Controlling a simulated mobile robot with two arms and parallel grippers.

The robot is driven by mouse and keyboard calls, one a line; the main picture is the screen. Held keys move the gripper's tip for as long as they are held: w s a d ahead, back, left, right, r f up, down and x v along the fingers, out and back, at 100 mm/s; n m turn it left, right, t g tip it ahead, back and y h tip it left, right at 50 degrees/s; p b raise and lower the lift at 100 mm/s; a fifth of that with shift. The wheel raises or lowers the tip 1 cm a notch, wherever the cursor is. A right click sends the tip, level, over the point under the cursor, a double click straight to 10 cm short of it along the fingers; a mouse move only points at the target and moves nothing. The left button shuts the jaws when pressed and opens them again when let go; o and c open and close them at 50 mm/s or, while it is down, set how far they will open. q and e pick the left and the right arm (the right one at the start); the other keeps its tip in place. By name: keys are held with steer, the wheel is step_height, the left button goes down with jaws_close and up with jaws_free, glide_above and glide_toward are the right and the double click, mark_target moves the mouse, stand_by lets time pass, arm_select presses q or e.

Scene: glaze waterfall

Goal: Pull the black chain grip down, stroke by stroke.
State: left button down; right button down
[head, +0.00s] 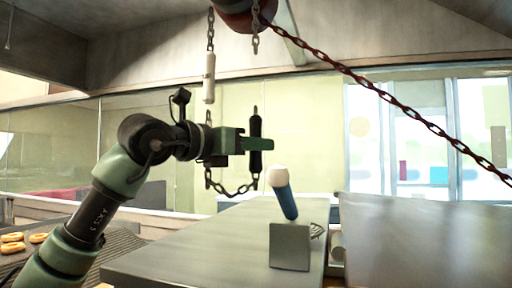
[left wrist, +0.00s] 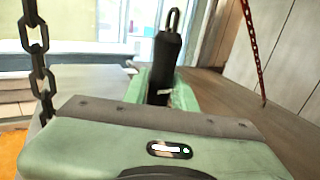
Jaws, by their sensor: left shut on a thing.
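The black chain grip (head: 255,132) hangs upright on a dark chain below the red hoist body (head: 240,10). My left gripper (head: 258,143) is shut on the black grip around its middle. In the left wrist view the black grip (left wrist: 166,58) stands between the green fingers, with its upper loop showing. A white chain grip (head: 209,78) hangs free on its own chain, left of and higher than the black one. A slack loop of chain (head: 230,188) hangs below the grips. My right gripper is not in view.
A rusty chain (head: 390,97) slopes from the hoist down to the right. Grey tables (head: 190,245) lie below, with a blue white-topped handle (head: 284,195) and a small grey plate (head: 290,247) between them. Doughnuts (head: 12,242) lie at the lower left.

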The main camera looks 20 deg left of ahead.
arm_select(q)
step_height(320, 180, up, 16)
steer(key=p, duration=1.2)
steer(key=shift+f, duration=0.2)
step_height(320, 180, down, 18)
steer(key=b, duration=1.5)
steer(key=shift+r, duration=0.25)
step_height(320, 180, up, 18)
steer(key=p, duration=1.5)
steer(key=shift+f, duration=0.3)
